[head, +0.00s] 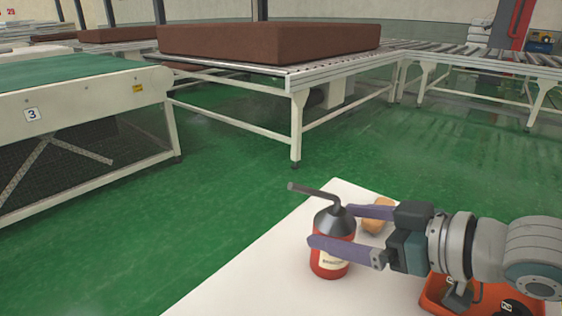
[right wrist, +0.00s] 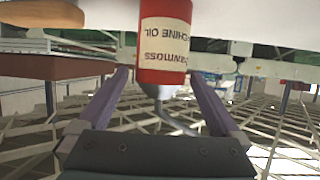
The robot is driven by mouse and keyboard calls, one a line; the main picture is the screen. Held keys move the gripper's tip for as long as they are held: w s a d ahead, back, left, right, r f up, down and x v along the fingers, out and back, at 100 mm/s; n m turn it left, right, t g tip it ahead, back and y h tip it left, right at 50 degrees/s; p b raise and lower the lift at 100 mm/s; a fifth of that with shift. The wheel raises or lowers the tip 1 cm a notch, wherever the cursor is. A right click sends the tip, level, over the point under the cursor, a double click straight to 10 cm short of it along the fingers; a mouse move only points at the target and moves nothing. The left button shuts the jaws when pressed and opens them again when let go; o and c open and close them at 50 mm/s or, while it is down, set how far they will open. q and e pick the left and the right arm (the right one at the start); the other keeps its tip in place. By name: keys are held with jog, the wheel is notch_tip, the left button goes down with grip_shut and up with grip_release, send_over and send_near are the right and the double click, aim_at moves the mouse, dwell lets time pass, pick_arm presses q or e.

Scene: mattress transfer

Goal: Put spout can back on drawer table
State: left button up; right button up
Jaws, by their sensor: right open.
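The spout can (head: 330,262) is a red can with a dark conical top and a bent grey spout pointing left. It stands upright on the white tabletop (head: 245,275) in the head view. My right gripper (head: 332,226) is open at the can's upper part, with one purple finger on the near side and one on the far side. In the right wrist view the can (right wrist: 164,45) appears upside down, between or just beyond the spread fingertips (right wrist: 160,75). I cannot tell whether a finger touches it. My left gripper is not in view.
A tan rounded object (head: 377,217) lies just behind the can. An orange tray (head: 432,296) with dark items sits at the lower right, under my right arm. The tabletop left of the can is clear. Conveyors (head: 330,70) with brown mattresses (head: 270,43) stand beyond the green floor.

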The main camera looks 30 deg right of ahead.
jog(key=p+v, duration=0.2)
jog(key=v, duration=0.4)
jog(key=shift+s+d+r, duration=0.1)
jog(key=shift+s+r, duration=0.1)
jog(key=shift+s, duration=0.05)
jog(key=s+a+f+g, duration=0.1)
jog(key=a, duration=0.1)
jog(key=s+a+f+g+h, duration=0.1)
jog(key=s+a, duration=0.1)
jog(key=s+a+f+g+h, duration=0.1)
jog(key=a, duration=0.1)
jog(key=shift+s+a+m+g, duration=0.1)
jog(key=shift+s+m+g, duration=0.1)
jog(key=shift+m+g, duration=0.2)
jog(key=s+a+r+g+h, duration=0.2)
jog(key=s+g, duration=0.3)
jog(key=s, duration=0.4)
jog(key=shift+a+m, duration=0.2)
jog(key=shift+m, duration=0.2)
jog(key=shift+r, duration=0.15)
